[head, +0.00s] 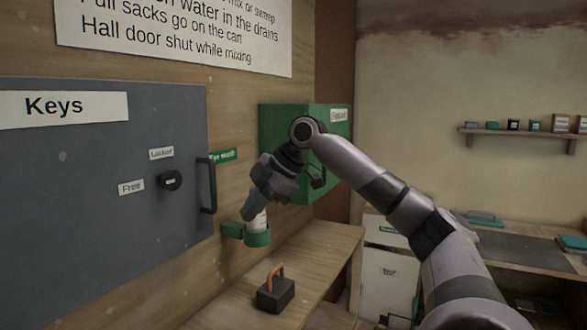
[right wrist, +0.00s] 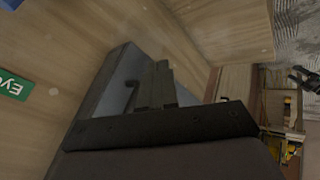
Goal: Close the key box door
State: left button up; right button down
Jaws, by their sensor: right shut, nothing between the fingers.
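The key box door (head: 80,200) is a dark grey panel labelled "Keys" on the wooden wall, at the left of the head view. It has a black handle (head: 207,185) near its right edge and a round black knob (head: 171,181) beside small "Locked" and "Free" labels. How far the door stands from its frame is hard to tell. My right gripper (head: 250,213) is shut and empty, to the right of the handle and apart from it. In the right wrist view, the fingers (right wrist: 157,85) show in front of a grey surface with a dark handle (right wrist: 131,95). My left gripper is out of view.
A green wall box (head: 330,145) is behind my right arm. A green holder (head: 257,238) with a white bottle is below the gripper. A shelf (head: 520,131) hangs at the right.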

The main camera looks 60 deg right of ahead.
jog(key=w+d+v, duration=0.1)
jog(key=v, duration=0.8)
jog(key=shift+s+d+r, duration=0.2)
jog(key=shift+d+r, duration=0.1)
jog(key=shift+r, duration=0.05)
